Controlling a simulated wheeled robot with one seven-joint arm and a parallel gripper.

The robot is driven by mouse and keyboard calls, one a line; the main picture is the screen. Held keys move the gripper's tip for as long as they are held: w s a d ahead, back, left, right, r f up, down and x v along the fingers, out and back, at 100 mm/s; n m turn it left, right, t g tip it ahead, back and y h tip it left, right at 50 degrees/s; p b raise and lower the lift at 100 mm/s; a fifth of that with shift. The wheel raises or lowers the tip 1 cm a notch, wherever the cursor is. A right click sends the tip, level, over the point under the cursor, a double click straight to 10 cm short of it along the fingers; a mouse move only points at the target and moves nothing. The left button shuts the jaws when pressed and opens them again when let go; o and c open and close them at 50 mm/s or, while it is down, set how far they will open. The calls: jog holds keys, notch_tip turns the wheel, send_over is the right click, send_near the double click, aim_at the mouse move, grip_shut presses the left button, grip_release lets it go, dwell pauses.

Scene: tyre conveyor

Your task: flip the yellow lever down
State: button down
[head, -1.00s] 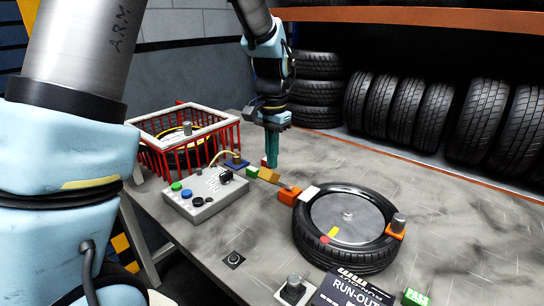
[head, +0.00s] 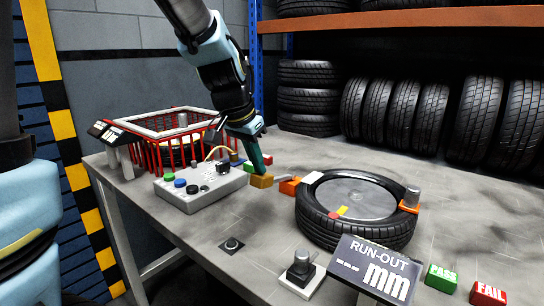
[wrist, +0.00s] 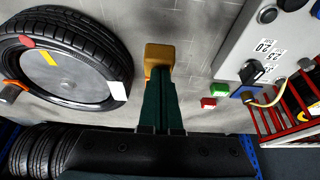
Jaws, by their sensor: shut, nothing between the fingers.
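A small yellow block (head: 262,181), the only yellow part near my gripper that could be the lever, stands on the grey table between the control box and the tyre. It also shows in the wrist view (wrist: 158,56), right at my fingertips. Its lever shape and position cannot be made out. My gripper (head: 264,169) has dark green fingers, shut and empty, reaching down at a tilt to the block. In the wrist view the fingertips (wrist: 160,82) overlap the block's near edge; I cannot tell whether they touch.
The control box (head: 200,187) with coloured buttons stands left of my gripper. Green (wrist: 219,89) and red (wrist: 208,103) blocks sit close by. A red wire basket (head: 150,157) stands behind the box.

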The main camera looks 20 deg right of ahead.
aim_at(255, 184)
jog(key=shift+s+a+f+b, duration=0.25)
jog(key=shift+a+f+b, duration=0.15)
jog(key=shift+f+b, duration=0.35)
jog(key=shift+s+a+f+b, duration=0.2)
jog(key=shift+a+f+b, duration=0.25)
jog(key=shift+f, duration=0.5)
jog(key=r+p, duration=0.2)
jog(key=r, duration=0.1)
jog(key=r+p, duration=0.1)
jog(key=r, duration=0.1)
jog(key=shift+w+d+p, duration=0.2)
jog(key=shift+d+p, duration=0.15)
jog(key=shift+p, duration=0.05)
jog(key=s+a+b+v, duration=0.1)
jog(key=v, duration=0.9)
jog(key=shift+a+f, duration=0.3)
jog(key=shift+f, duration=0.15)
jog(key=a+f+n+y+p, duration=0.1)
jog(key=a+f+n+y, duration=0.1)
jog(key=a+f+n, duration=0.3)
jog(key=a+f+n+y+p, duration=0.1)
jog(key=a+f+n, duration=0.5)
jog(key=a+f, duration=0.6)
jog(key=s+a, duration=0.1)
jog(key=a, duration=0.4)
jog(key=shift+a+f+g+y, duration=0.3)
jog(key=shift+a+f+y, duration=0.05)
jog(key=shift+f+y, duration=0.05)
